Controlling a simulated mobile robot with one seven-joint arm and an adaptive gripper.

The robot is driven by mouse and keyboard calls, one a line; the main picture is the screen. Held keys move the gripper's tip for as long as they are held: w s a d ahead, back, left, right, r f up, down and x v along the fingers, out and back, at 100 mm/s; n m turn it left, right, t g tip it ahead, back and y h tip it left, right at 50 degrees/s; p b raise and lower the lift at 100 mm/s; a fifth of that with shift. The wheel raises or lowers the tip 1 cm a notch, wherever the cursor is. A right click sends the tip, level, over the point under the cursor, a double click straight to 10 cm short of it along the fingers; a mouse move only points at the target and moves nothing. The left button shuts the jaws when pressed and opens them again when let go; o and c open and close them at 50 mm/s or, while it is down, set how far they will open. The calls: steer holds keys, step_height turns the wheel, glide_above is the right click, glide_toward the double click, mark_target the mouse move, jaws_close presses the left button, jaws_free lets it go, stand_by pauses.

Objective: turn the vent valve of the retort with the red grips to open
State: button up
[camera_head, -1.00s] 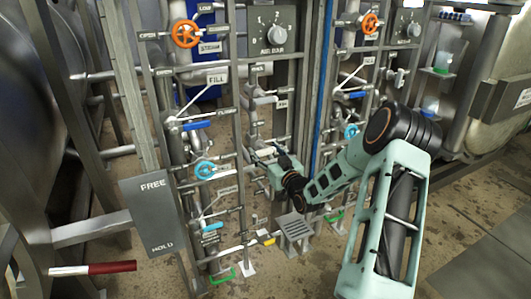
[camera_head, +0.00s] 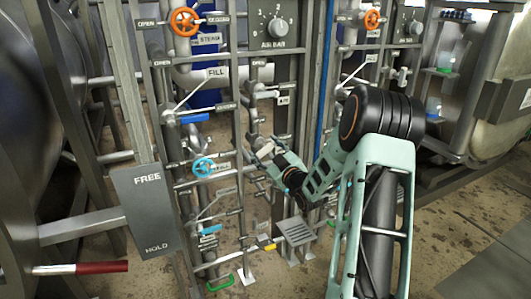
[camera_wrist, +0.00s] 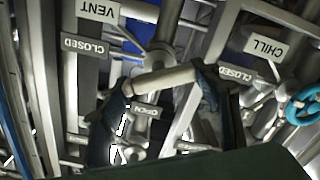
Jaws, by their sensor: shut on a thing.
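The vent valve's pale lever (camera_wrist: 165,80) lies between the fingers of my gripper (camera_wrist: 163,88) in the wrist view, which is upside down. My gripper is shut on it. A VENT sign (camera_wrist: 99,9), a CLOSED plate (camera_wrist: 84,46) and an OPEN plate (camera_wrist: 146,110) are around it. A lever with a red grip (camera_head: 101,267) sticks out at the lower left.
A FREE/HOLD panel (camera_head: 146,212) stands at the left. An AIR BAR dial (camera_head: 272,28), an orange wheel (camera_head: 185,21) and a light-blue wheel (camera_head: 203,167) are near. A CHILL sign (camera_wrist: 267,47) is beside the valve. Upright posts and pipes crowd my gripper; the floor at right is clear.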

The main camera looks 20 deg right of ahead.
stand_by(0.3)
steer(key=o, duration=1.2)
steer(key=shift+c, duration=0.2)
steer(key=s, duration=1.2)
steer(key=shift+d, duration=0.25)
